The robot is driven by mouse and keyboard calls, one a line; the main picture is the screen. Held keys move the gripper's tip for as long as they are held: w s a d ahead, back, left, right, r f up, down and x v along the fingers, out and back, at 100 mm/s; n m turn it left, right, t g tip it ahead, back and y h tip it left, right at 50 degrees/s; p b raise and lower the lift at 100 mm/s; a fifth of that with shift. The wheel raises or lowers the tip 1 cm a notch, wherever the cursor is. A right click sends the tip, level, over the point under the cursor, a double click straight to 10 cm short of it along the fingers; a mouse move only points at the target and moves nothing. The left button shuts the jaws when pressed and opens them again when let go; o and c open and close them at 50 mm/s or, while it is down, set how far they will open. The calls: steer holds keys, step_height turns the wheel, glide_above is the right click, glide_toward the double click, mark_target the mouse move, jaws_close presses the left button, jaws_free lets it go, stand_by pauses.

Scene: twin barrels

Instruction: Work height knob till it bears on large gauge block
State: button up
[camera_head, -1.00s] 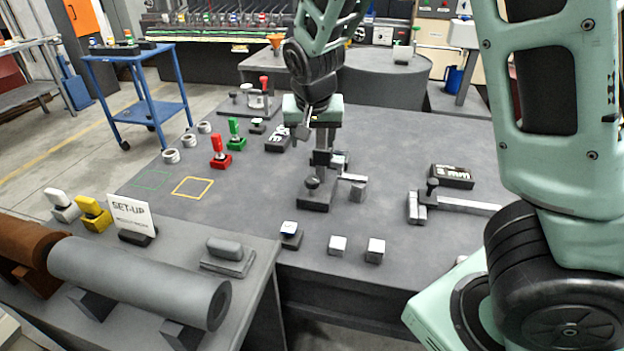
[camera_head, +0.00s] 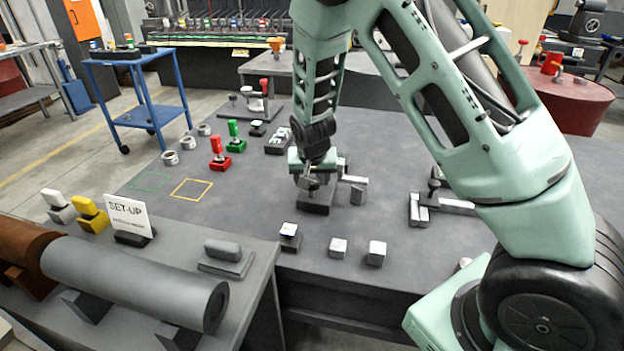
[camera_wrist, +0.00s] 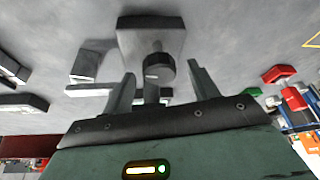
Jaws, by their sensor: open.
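The height gauge's dark base (camera_head: 317,203) stands on the grey table, and the base also shows in the wrist view (camera_wrist: 138,37). Its dark round knob (camera_wrist: 160,67) shows in the wrist view. A grey gauge block (camera_head: 358,194), seemingly the large one, stands to the right of the base; it also appears in the wrist view (camera_wrist: 86,64). The gauge's arm (camera_head: 353,179) reaches over the block; I cannot tell whether they touch. My gripper (camera_wrist: 160,72) is open, one finger on each side of the knob, with gaps showing. In the head view my gripper (camera_head: 311,184) hides the knob.
Two pale blocks (camera_head: 338,247) (camera_head: 377,253) and a dark-based block (camera_head: 290,237) stand near the front edge. A caliper-like tool (camera_head: 430,207) lies at right. Red (camera_head: 218,152) and green (camera_head: 234,145) stamp-like pieces stand at left. A SET-UP sign (camera_head: 128,215) stands at front left.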

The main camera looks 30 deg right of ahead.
steer(key=shift+w+f, duration=0.1)
steer(key=shift+f, duration=0.1)
steer(key=c, duration=1)
steer(key=shift+d+f+n+b, duration=0.1)
steer(key=shift+d+n+b, duration=0.05)
steer(key=shift+n+b, duration=0.3)
steer(key=shift+n+y, duration=0.6)
steer(key=shift+n, duration=0.55)
steer(key=o, duration=1)
